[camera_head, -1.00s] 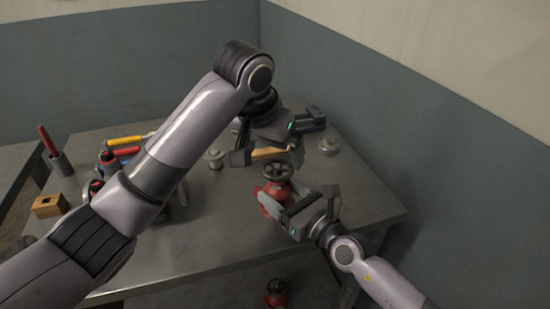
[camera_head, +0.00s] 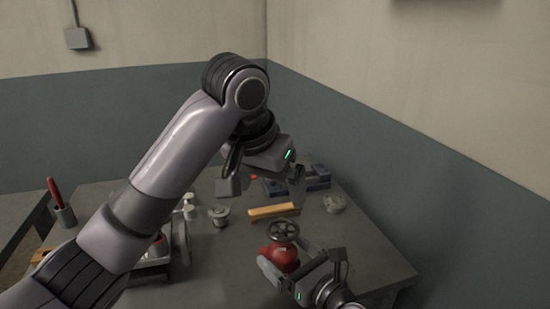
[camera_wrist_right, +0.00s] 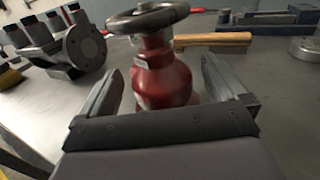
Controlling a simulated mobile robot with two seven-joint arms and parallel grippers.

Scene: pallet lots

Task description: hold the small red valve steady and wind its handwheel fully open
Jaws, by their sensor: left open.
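The small red valve (camera_head: 283,257) stands upright near the table's right front, with its dark handwheel (camera_head: 285,230) on top. In the right wrist view the valve body (camera_wrist_right: 165,82) is between my right gripper's fingers (camera_wrist_right: 163,68), with a narrow gap showing on each side. The handwheel (camera_wrist_right: 148,16) is above and beyond these fingers. My right gripper (camera_head: 289,263) is low at the valve in the head view. My left gripper (camera_head: 263,190) is open and empty, pointing down, above and left of the handwheel and clear of it.
A wooden-handled tool (camera_head: 274,211) lies behind the valve. A blue-grey vise-like tool (camera_head: 312,178) and a round metal part (camera_head: 334,204) are farther back. A small metal flange (camera_head: 218,214) stands left. A grey block with flanges (camera_wrist_right: 70,43) shows beside the valve. A wall borders the table's right.

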